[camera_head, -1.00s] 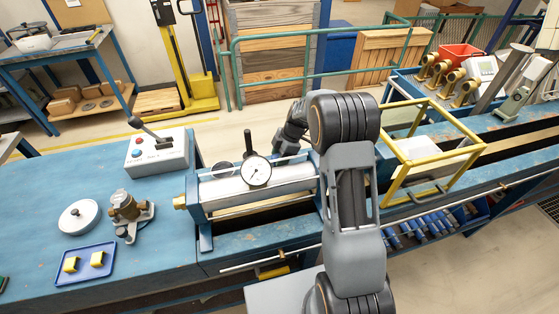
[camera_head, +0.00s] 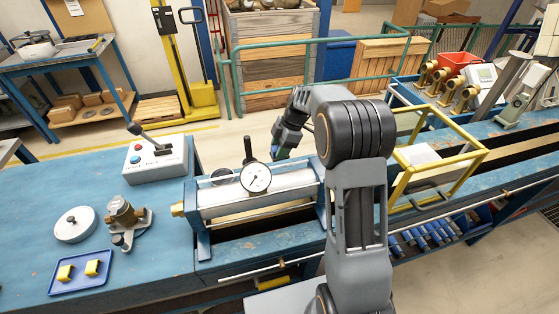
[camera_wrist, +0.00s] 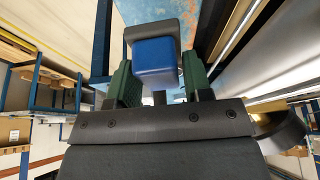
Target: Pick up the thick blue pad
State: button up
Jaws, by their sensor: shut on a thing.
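The thick blue pad (camera_wrist: 155,60) sits between the two green fingers of my gripper (camera_wrist: 157,78) in the wrist view. The fingers touch its sides. A dark grey piece runs along the pad's far edge and sides. In the head view, my gripper (camera_head: 281,150) is above the back side of the bench, just behind the cylinder with the dial gauge. The pad cannot be made out clearly there.
The dial gauge (camera_head: 256,178) stands up from the clamped cylinder (camera_head: 290,185) close to my gripper. A yellow frame (camera_head: 470,158) is on the bench to the right. A control box (camera_head: 157,160), a brass fitting (camera_head: 122,215) and a blue tray (camera_head: 62,288) are at the left.

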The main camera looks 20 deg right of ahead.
notch_tip(320, 180, up, 11)
jog(key=shift+b, duration=0.4)
jog(key=shift+f, duration=0.1)
